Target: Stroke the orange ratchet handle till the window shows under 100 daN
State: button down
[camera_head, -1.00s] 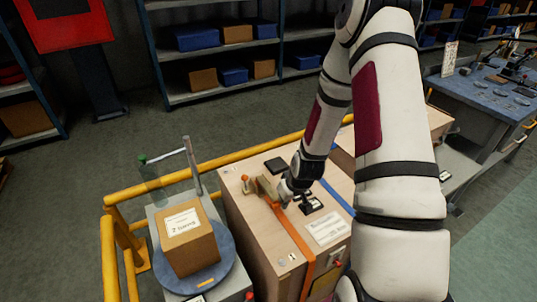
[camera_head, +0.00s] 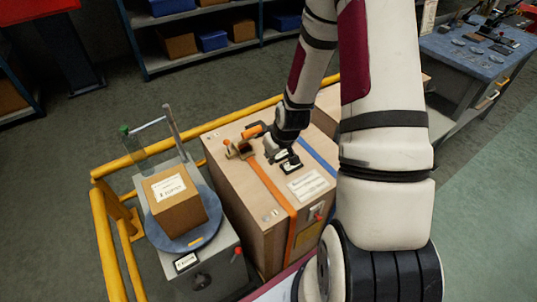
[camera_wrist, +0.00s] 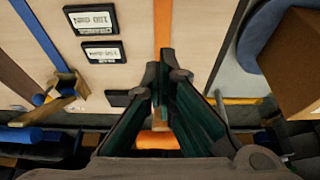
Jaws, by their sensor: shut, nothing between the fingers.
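The orange ratchet handle (camera_head: 253,131) sticks out above its brass ratchet body (camera_head: 238,149) at the far end of the orange strap (camera_head: 272,186) on the wooden crate. In the wrist view, orange (camera_wrist: 157,140) shows low between my fingers, apparently the handle. My gripper (camera_head: 271,156) is shut and empty, over the crate top just right of the ratchet; its fingertips (camera_wrist: 164,72) meet above the strap. Whether it touches the handle I cannot tell. A dark display window (camera_head: 290,164) lies beside it. The wrist view shows a display (camera_wrist: 92,20) perhaps reading 180; the digits are unclear.
A blue strap (camera_head: 318,156) crosses the crate; a brass ratchet (camera_wrist: 62,88) with a blue handle (camera_wrist: 22,135) is near it. A cardboard box (camera_head: 175,202) sits on a blue round plate (camera_head: 190,240) at left. A yellow rail (camera_head: 245,113) runs behind the crate.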

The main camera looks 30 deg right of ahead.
jog(key=s+r, duration=0.4)
jog(key=s, duration=0.1)
jog(key=shift+s, duration=0.25)
jog(key=shift+w, duration=0.1)
dwell(0.9)
